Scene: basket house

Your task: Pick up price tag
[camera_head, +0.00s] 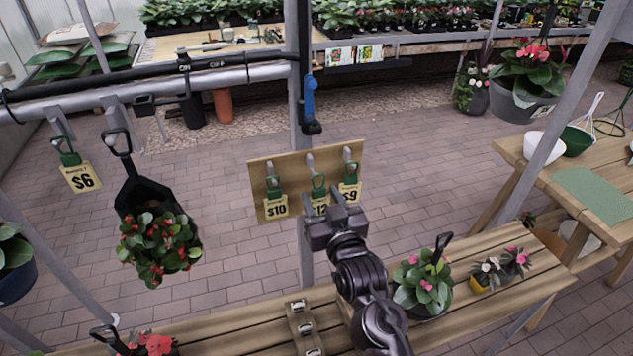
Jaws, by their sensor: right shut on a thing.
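A wooden board (257,172) hangs on the grey post with three price tags on its hooks. The left tag reads $10 (276,207) and the right tag reads $9 (350,192). The middle tag, reading 12 (319,205), is partly hidden behind my right gripper (326,207). My right gripper is at the board's lower edge and is shut on the middle tag, though the fingertip contact is hard to see. Another tag, reading $6 (82,178), hangs from a hook on the rail at the left. My left gripper is out of view.
A hanging plant (160,247) in a black pot is left of the board. A slatted wooden table (478,255) with potted flowers (422,283) lies below. Another table at right holds a white bowl (543,148). A rail (150,88) crosses the upper left.

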